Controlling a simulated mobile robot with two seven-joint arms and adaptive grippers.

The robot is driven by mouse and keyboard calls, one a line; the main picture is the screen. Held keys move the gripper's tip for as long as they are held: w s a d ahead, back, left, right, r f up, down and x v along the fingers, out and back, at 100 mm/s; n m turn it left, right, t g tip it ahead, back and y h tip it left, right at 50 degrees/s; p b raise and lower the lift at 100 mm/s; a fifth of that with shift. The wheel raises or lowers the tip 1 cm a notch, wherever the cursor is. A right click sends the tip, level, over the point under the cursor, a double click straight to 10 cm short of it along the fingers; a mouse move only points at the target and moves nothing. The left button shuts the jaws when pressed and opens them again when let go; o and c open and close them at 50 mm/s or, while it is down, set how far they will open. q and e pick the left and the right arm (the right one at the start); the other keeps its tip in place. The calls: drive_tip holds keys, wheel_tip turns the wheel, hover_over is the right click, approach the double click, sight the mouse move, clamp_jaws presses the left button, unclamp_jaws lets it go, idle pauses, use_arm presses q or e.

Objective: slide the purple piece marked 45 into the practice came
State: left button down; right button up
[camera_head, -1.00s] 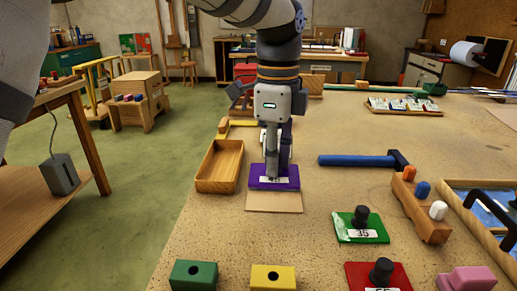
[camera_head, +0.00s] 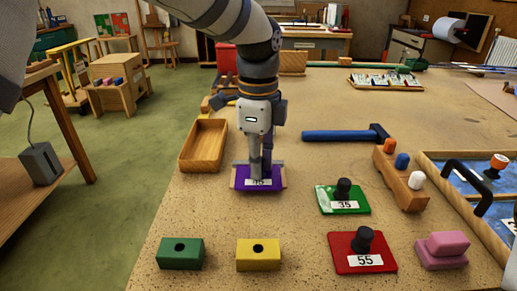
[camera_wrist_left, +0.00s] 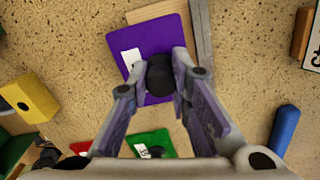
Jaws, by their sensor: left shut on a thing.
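The purple piece marked 45 (camera_head: 258,180) is near the left side of the bench, with its white label facing me. My left gripper (camera_head: 260,172) points down over it and is shut on its black knob (camera_wrist_left: 160,75). In the left wrist view the purple piece (camera_wrist_left: 150,40) lies flat over a tan board (camera_wrist_left: 155,11). A straight grey strip, which looks like the practice came (camera_wrist_left: 201,35), runs along the board's far side. A strip of bare board shows between them, so the piece is apart from it. I cannot tell whether the piece touches the board.
A wooden tray (camera_head: 188,164) stands to the left. A blue-handled hammer (camera_head: 340,136) lies to the right. The green 35 piece (camera_head: 328,205) and red 55 piece (camera_head: 343,264) are nearer, with green (camera_head: 162,261) and yellow (camera_head: 241,261) blocks in front.

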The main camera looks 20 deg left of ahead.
use_arm(q)
drive_tip(key=shift+f, duration=0.5)
idle(0.6)
drive_tip(key=shift+w+a+b, duration=0.2)
drive_tip(key=shift+w+b, duration=0.15)
drive_tip(key=shift+w, duration=0.4)
idle(0.7)
drive_tip(key=c, duration=1.4)
unclamp_jaws()
drive_tip(key=shift+w+f, duration=0.1)
